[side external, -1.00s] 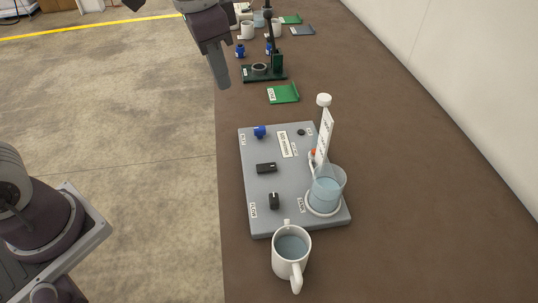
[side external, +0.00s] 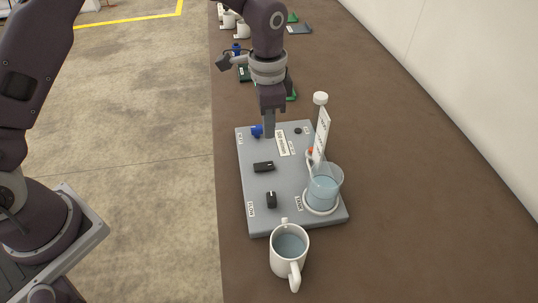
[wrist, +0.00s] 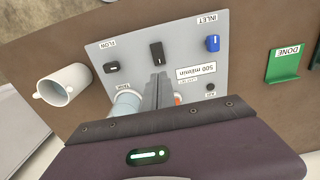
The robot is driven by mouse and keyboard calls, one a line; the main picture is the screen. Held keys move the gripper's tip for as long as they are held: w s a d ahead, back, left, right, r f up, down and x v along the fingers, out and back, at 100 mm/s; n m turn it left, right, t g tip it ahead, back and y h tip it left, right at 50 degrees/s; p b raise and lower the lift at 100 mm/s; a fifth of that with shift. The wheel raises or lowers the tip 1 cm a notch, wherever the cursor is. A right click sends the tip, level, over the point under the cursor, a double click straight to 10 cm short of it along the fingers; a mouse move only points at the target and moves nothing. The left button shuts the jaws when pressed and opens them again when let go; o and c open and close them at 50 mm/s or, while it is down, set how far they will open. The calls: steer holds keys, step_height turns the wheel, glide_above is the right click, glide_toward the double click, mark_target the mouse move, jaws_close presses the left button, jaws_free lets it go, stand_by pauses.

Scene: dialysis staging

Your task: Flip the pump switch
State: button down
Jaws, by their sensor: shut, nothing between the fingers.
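The grey pump panel (side external: 288,207) lies on the brown bench. A black switch (side external: 263,167) sits at its middle left; the wrist view shows it (wrist: 156,50) with a white mark, between a black FLOW knob (wrist: 112,67) and a blue INLET knob (wrist: 213,43). My gripper (side external: 269,133) is shut and empty, pointing down over the panel's far part beside the blue knob in the side view. In the wrist view my closed fingertips (wrist: 159,76) appear just below the black switch. Whether they touch the panel cannot be told.
A beaker of bluish liquid (side external: 323,192) stands on the panel's right, with a tall white-capped tube (side external: 320,98) behind it. A white mug (side external: 289,252) with liquid stands in front. A green DONE stand (wrist: 285,66) is beyond the panel. Bare bench lies to the right.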

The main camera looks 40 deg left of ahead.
mark_target(269, 165)
step_height(269, 165, down, 10)
steer(key=shift+f, duration=0.1)
stand_by(0.4)
steer(key=shift+d+f, duration=0.1)
steer(key=shift+f, duration=0.1)
steer(key=shift+r, duration=0.1)
steer(key=shift+s+a+r, duration=0.25)
steer(key=shift+s+a, duration=0.25)
steer(key=shift+a, duration=0.05)
